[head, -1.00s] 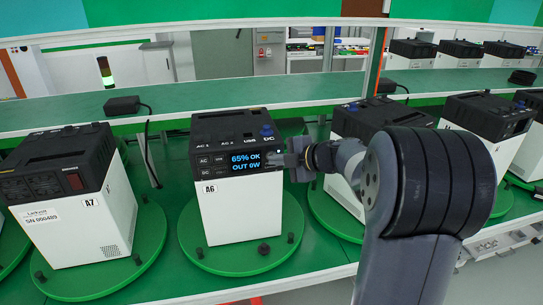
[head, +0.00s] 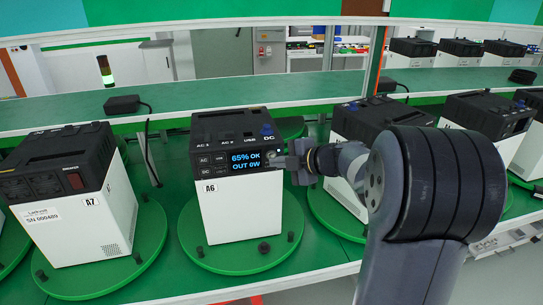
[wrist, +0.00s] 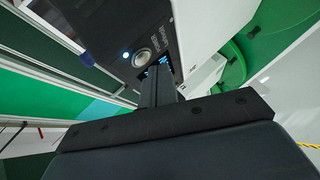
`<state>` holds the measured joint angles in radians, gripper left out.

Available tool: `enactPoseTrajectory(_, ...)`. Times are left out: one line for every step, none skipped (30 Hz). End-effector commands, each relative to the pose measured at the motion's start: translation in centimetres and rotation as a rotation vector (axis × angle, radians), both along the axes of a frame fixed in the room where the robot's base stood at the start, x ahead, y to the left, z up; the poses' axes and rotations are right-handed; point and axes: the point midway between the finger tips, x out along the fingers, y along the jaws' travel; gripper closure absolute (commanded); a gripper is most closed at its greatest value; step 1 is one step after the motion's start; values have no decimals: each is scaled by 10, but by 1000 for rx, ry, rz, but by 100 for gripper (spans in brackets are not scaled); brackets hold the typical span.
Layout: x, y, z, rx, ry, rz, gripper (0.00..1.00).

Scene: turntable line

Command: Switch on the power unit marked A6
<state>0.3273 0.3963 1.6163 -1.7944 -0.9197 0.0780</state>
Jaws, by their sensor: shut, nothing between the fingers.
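The power unit marked A6 (head: 238,215) is a white box with a black top, upright on a green turntable disc (head: 215,262). Its front screen (head: 245,162) is lit and reads "65% OK, OUT 0W" in blue. Small AC and DC buttons (head: 204,160) lie left of the screen. My gripper (head: 272,160) is shut and empty at the right end of the front panel. In the wrist view my gripper (wrist: 158,72) points at the unit's black panel, close to a round silver button (wrist: 143,58) with a small lit light beside it. Whether the fingertips touch the panel cannot be told.
Unit A7 (head: 85,222) stands on its own disc to the left. Another unit (head: 345,140) is partly hidden behind my arm to the right. A raised green shelf (head: 190,95) with a black adapter and cable (head: 122,104) runs behind.

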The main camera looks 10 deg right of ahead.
Motion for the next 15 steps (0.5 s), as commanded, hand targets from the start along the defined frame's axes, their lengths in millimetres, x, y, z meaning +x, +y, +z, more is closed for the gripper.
enactPoseTrajectory(0,0,0,0,0,0,100)
enactPoseTrajectory(-1,0,0,0,0,0,100)
enactPoseTrajectory(-2,0,0,0,0,0,100)
enactPoseTrajectory(-4,0,0,1,1,0,100)
enactPoseTrajectory(-7,0,1,0,1,-1,100)
enactPoseTrajectory(-11,0,1,0,1,-1,100)
enactPoseTrajectory(-14,0,0,0,1,-1,100)
enactPoseTrajectory(-17,-1,1,1,0,-2,100)
enactPoseTrajectory(-21,-1,1,-1,-1,-2,100)
enactPoseTrajectory(-24,-1,0,0,0,-2,100)
enactPoseTrajectory(-27,-1,0,0,0,-2,100)
enactPoseTrajectory(-31,-1,1,0,0,-2,100)
enactPoseTrajectory(-34,-1,1,1,0,-2,100)
enactPoseTrajectory(-37,0,1,1,0,-2,100)
enactPoseTrajectory(-40,0,1,1,0,-2,100)
